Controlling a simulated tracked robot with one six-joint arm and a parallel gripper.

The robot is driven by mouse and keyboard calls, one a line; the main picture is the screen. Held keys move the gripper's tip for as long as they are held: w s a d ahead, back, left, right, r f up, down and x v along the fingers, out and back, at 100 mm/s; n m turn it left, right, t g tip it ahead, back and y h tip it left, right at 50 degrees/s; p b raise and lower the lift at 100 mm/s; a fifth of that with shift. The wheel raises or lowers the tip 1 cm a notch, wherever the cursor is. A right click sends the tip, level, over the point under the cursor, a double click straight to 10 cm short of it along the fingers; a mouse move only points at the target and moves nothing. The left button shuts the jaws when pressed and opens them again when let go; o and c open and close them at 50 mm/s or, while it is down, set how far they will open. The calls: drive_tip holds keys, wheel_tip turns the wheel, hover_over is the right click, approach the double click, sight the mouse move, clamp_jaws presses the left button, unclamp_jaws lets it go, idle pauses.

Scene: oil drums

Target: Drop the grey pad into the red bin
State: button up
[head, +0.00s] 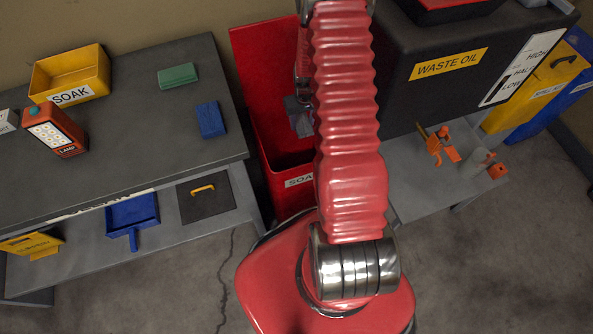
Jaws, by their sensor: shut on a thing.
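The red bin (278,190) stands on the floor between the left bench and the black waste oil tank. Its front label begins "SOA" and the rest is hidden by my arm. A tall red panel rises at its back. My gripper (300,112) hangs in front of this panel, above the bin's opening, partly hidden behind my arm. It is shut on a small grey piece, which looks like the grey pad (300,122). The pad's edges are hard to tell from the grey jaws. The bin's inside is mostly dark, and its right side is hidden.
The left bench (130,150) carries a green pad (178,75), a blue pad (210,119), a yellow SOAK tray (75,72) and a lamp (55,130). A blue dustpan (132,212) lies on its lower shelf. The waste oil tank (430,90) stands close right.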

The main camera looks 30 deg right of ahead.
drive_tip(key=shift+f, duration=0.15)
drive_tip(key=o, duration=1.1)
wheel_tip(320, 180, up, 14)
drive_tip(key=s, duration=0.1)
drive_tip(key=shift+s+a+f, duration=0.2)
drive_tip(key=shift+s+a, duration=0.05)
drive_tip(key=shift+s, duration=0.05)
idle(0.9)
